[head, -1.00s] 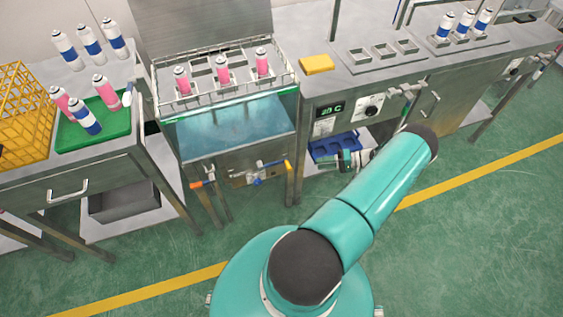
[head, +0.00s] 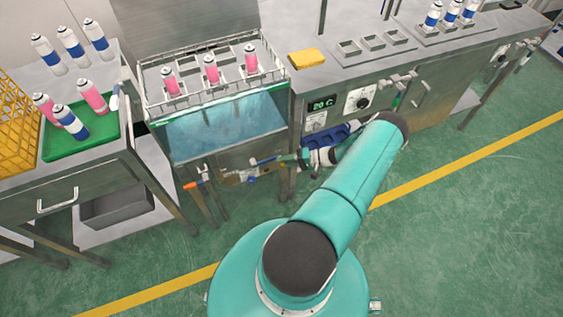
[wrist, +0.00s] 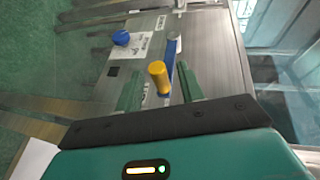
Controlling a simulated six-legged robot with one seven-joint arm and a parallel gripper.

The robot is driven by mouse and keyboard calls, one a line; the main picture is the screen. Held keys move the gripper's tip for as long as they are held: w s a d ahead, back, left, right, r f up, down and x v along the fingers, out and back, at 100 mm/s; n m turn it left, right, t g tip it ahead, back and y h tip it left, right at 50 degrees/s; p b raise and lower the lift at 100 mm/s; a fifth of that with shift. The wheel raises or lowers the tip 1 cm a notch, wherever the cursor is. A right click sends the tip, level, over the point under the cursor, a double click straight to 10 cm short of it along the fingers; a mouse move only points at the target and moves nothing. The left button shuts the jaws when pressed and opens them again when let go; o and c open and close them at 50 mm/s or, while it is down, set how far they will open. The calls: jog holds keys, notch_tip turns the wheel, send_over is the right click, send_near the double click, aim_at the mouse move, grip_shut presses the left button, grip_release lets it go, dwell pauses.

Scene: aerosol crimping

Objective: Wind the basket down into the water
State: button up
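The wire basket (head: 194,101) holds three pink cans and sits raised above the blue water (head: 225,127) in the steel tank. The crank's yellow handle (wrist: 158,76) and blue arm (wrist: 172,50) show in the wrist view, on the tank's front. My gripper (wrist: 158,88) is open, with its green fingers on either side of the yellow handle. I cannot tell whether either finger touches it. In the head view my gripper (head: 290,160) is in front of the tank's lower right corner and hides the yellow handle.
An orange-handled lever (head: 191,185) sticks out at the tank's lower left, and a blue knob (wrist: 121,37) shows in the wrist view. A yellow block (head: 306,58) lies on the right counter. A blue bin (head: 335,137) is below. The green floor in front is clear.

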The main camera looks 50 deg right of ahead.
jog(key=shift+x, duration=0.75)
grip_shut()
jog(key=shift+d+r, duration=0.1)
jog(key=shift+r, duration=0.15)
